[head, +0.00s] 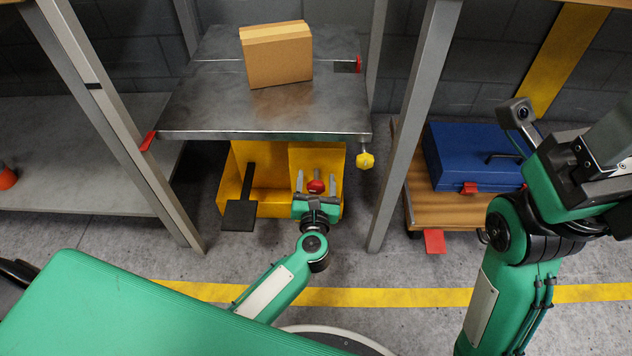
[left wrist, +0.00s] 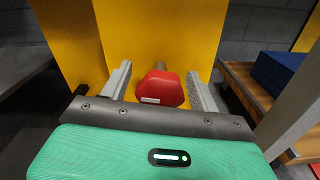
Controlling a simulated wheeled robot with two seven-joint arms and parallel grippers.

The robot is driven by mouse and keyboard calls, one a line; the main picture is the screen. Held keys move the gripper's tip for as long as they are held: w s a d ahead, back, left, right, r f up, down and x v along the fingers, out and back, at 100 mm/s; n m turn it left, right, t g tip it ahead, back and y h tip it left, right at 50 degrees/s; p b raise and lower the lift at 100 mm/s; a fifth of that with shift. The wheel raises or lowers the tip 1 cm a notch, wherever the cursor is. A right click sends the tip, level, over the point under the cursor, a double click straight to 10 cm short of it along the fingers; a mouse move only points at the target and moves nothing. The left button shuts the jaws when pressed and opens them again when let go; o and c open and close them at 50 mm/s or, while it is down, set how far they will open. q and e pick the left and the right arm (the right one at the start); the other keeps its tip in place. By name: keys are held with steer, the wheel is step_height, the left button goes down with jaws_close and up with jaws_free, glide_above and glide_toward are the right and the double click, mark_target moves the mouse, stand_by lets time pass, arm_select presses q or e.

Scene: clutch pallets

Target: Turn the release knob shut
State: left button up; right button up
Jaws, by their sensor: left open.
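The red knob (head: 316,186) sits on a short stem at the front of the yellow housing (head: 270,200) under the steel platform. In the left wrist view the red knob (left wrist: 160,90) shows large, with a pale label on its face. My left gripper (head: 316,184) is open, its two grey fingers on either side of the knob. In the left wrist view gaps show between the knob and both fingers (left wrist: 160,92). My right gripper (head: 600,145) is partly in view at the right; its fingertips are not clear.
A steel platform (head: 200,105) carrying a cardboard box (head: 277,55) is above the housing. A black pedal (head: 240,214) is left of the knob, a yellow knob (head: 365,159) right. A grey post (head: 410,130) separates a wooden pallet (head: 450,210) with a blue case (head: 465,155).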

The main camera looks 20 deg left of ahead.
arm_select(q)
steer(key=c, duration=1)
